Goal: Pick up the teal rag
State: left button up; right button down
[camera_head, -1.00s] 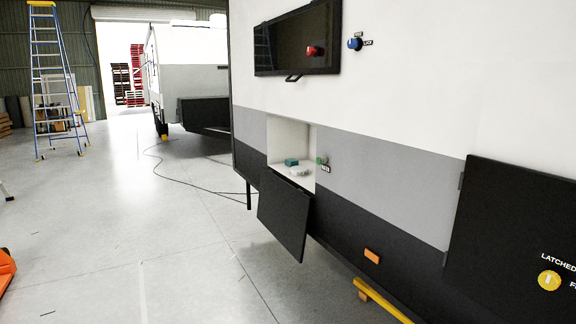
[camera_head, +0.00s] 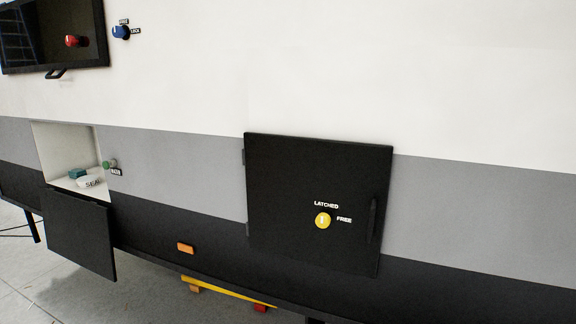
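A small teal item (camera_head: 77,173) lies on the floor of an open compartment (camera_head: 52,146) in the caravan's side, at the left of the head view. It is too small to tell for sure that it is the teal rag. A white roundish item (camera_head: 88,181) lies just in front of it, beside dark lettering on the compartment's edge. The compartment's black flap (camera_head: 78,232) hangs down open below it. Neither of my grippers is in view.
A green knob (camera_head: 109,164) sits right of the open compartment. A black hatch (camera_head: 300,195) with a yellow latch (camera_head: 322,220) is closed at the centre. Bare floor shows lower left.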

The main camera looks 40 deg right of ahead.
aim_at(74, 174)
jog(key=i+j+u, duration=0.4)
jog(key=j, duration=0.3)
jog(key=i+j+u, duration=0.4)
jog(key=j, duration=0.2)
jog(key=i+j+u, duration=0.35)
jog(key=i+z, duration=0.4)
jog(key=i+j+z, duration=0.2)
jog(key=i+z, duration=0.2)
jog(key=i, duration=0.15)
jog(key=i+j+z, duration=0.35)
jog(key=i+l, duration=0.1)
